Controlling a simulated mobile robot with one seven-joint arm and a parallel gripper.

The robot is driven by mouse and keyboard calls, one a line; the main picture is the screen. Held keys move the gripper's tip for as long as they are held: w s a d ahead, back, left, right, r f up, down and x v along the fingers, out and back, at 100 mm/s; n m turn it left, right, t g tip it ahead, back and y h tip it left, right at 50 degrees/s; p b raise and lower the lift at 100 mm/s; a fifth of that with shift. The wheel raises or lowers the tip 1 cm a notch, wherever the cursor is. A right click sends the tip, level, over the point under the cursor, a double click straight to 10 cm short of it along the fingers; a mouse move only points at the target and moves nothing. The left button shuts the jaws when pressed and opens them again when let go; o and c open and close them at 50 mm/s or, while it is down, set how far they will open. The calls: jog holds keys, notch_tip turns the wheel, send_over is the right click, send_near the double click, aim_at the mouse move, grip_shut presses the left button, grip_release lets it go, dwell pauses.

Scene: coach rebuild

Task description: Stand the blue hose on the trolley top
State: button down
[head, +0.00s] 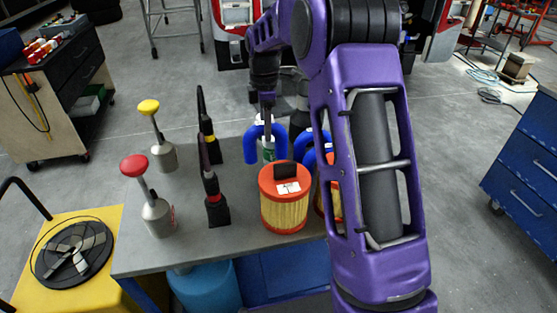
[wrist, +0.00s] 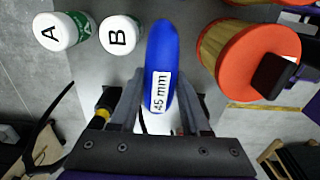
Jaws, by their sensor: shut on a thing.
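A bent blue hose (head: 250,143), shaped like an upside-down U, hangs from my gripper (head: 267,117) over the far part of the grey bench top (head: 150,253). In the wrist view the hose (wrist: 161,45) lies between the two fingers of my gripper (wrist: 160,82), and its label reads 45 mm. My gripper is shut on it. I cannot tell whether its ends touch the surface. A second blue hose (head: 304,152) is partly hidden behind my arm. I cannot tell which surface is the trolley top.
Orange-capped filters (head: 284,211), black tools (head: 213,197) and red- and yellow-knobbed cans (head: 157,214) crowd the bench. White-capped bottles A (wrist: 55,32) and B (wrist: 120,34) stand close to the hose. A drawer cart (head: 62,75) stands left, a blue cabinet (head: 525,165) right.

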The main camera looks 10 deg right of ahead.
notch_tip(320, 180, down, 8)
jog(key=shift+r, duration=0.1)
jog(key=shift+b, duration=0.3)
jog(key=shift+c, duration=1.9)
grip_release()
jog(key=shift+f, duration=0.25)
notch_tip(320, 180, up, 12)
jog(key=shift+r+p, duration=0.2)
jog(key=shift+p, duration=0.4)
